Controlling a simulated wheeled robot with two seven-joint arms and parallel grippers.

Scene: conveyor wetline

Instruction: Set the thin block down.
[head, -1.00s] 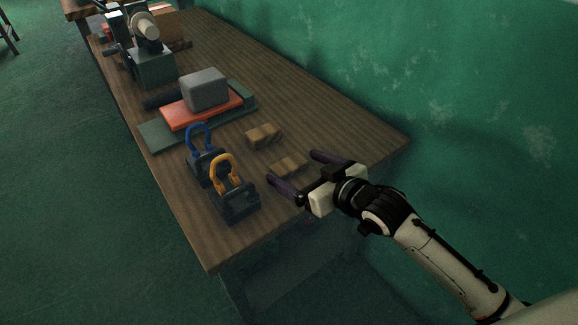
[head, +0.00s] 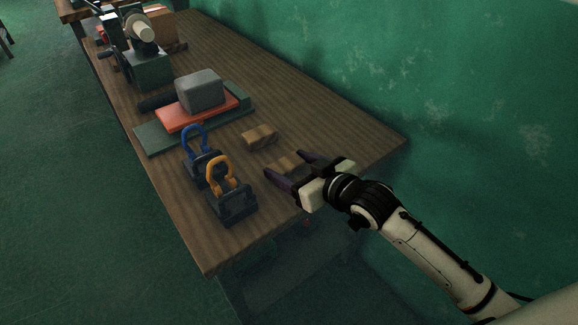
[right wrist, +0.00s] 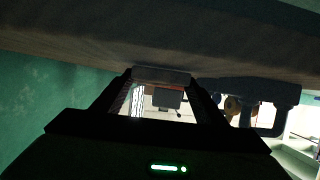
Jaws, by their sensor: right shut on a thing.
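The thin block (head: 282,164) is a small brown wooden piece near the right end of the workbench. My right gripper (head: 284,163) reaches in from the right with one dark finger on each side of it, shut on it. In the right wrist view the thin block (right wrist: 161,74) shows as a pale bar between the fingertips, close against the bench surface. I cannot tell whether it touches the bench. A second wooden block (head: 259,136) lies just beyond, apart from the gripper. My left gripper is out of view.
Two dark padlock-like blocks, one with a yellow loop (head: 231,198) and one with a blue loop (head: 199,163), stand left of the gripper. A grey block (head: 200,90) sits on a red slab (head: 193,117). The bench (head: 330,124) is clear toward the wall.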

